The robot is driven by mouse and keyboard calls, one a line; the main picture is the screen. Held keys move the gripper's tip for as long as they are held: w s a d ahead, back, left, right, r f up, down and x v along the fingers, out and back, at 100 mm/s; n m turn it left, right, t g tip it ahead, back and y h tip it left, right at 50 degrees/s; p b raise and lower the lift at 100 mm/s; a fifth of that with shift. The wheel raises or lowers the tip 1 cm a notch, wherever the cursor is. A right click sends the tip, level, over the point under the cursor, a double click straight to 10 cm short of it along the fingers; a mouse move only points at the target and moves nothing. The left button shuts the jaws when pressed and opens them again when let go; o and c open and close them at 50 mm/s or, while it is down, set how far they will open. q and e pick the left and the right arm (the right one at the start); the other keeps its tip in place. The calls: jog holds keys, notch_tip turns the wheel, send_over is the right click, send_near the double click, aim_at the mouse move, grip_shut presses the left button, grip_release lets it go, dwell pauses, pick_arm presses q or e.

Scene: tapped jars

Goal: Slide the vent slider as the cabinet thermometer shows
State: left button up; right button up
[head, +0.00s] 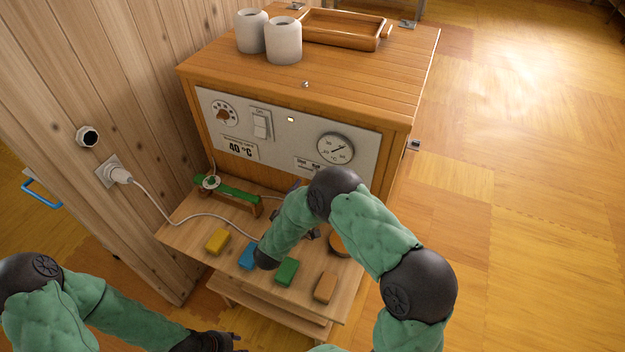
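The cabinet (290,178) has a pale panel on its front. The round thermometer (335,150) is at the panel's right, marked °C, its needle pointing right and slightly up; the exact reading is too small to tell. Small markings (308,165) sit low beside the thermometer; I cannot make out the vent slider, and my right arm covers the area below. My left gripper (236,342) is at the bottom edge, dark and partly cut off. My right gripper is mostly hidden, with dark parts (310,233) showing behind the forearm.
The panel also has a knob (223,112), a rocker switch (260,123) and a lit lamp (291,119). Yellow (217,241), blue (248,256), green (287,271) and orange (325,287) blocks lie on the shelf. Two white jars (284,42) and a wooden tray (345,30) stand on top.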

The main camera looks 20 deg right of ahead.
jog(key=b+x, duration=0.1)
jog(key=x, duration=0.5)
grip_shut()
